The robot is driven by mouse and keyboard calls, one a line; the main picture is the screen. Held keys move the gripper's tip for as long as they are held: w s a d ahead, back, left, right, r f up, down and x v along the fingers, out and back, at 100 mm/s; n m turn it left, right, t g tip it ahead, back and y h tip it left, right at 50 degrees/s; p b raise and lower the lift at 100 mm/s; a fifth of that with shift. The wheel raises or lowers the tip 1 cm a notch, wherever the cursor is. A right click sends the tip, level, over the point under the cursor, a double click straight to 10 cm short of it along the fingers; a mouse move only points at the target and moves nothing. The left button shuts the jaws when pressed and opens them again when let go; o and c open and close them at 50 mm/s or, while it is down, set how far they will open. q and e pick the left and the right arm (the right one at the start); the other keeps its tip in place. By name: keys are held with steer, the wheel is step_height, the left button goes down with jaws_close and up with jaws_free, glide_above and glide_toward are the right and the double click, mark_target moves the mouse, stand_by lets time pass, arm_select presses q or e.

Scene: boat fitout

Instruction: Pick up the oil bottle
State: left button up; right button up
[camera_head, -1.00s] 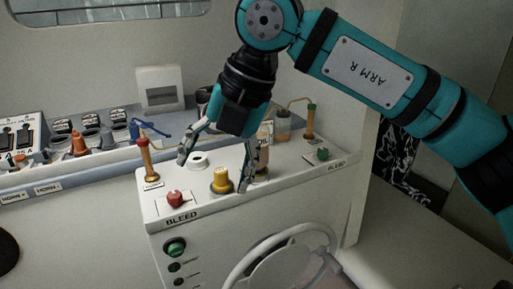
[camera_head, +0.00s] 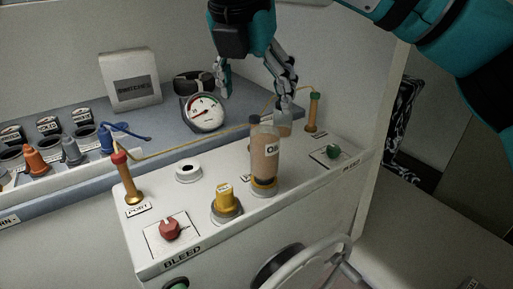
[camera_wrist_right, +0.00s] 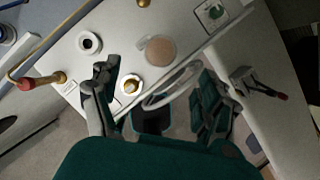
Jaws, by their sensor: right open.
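The oil bottle (camera_head: 265,158) is a clear upright cylinder with brownish liquid and an "Oil" label. It stands on the white console top, behind and right of the yellow knob. In the right wrist view a brownish round shape (camera_wrist_right: 160,51) beside the yellow knob appears to be this bottle from above. My right gripper (camera_head: 257,94) is open and empty, its fingers apart and pointing down above the bottle in the head view. The fingers also show in the wrist view (camera_wrist_right: 156,78). Contact with the bottle is not visible. My left gripper is out of view.
A yellow knob (camera_head: 226,200), red knob (camera_head: 169,229) and white ring (camera_head: 188,171) surround the bottle's left side. A clear container (camera_head: 284,120) stands close behind it. A gauge (camera_head: 204,112) is at back left, a steering wheel (camera_head: 300,262) in front.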

mark_target(265, 131)
steer(key=x, duration=0.1)
steer(key=p+x, duration=0.1)
steer(key=x, duration=0.1)
steer(key=d+x, duration=0.1)
steer(key=x, duration=0.1)
steer(key=shift+s+f, duration=0.25)
steer(key=x, duration=0.1)
steer(key=p+x, duration=0.1)
steer(key=x, duration=0.2)
steer(key=shift+w+a+f+p, duration=0.1)
steer(key=shift+w+a+p, duration=0.1)
steer(key=shift+a+p, duration=0.1)
steer(key=shift+w+d+f, duration=0.1)
steer(key=shift+f, duration=0.3)
steer(key=p+x, duration=0.3)
steer(key=x, duration=0.1)
steer(key=shift+w+f, duration=0.15)
steer(key=shift+f, duration=0.05)
steer(key=shift+w+f, duration=0.1)
steer(key=shift+f, duration=0.2)
steer(key=c, duration=1.5)
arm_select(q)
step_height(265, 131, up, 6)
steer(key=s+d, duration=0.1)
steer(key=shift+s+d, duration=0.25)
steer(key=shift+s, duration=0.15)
arm_select(e)
steer(key=shift+r, duration=0.1)
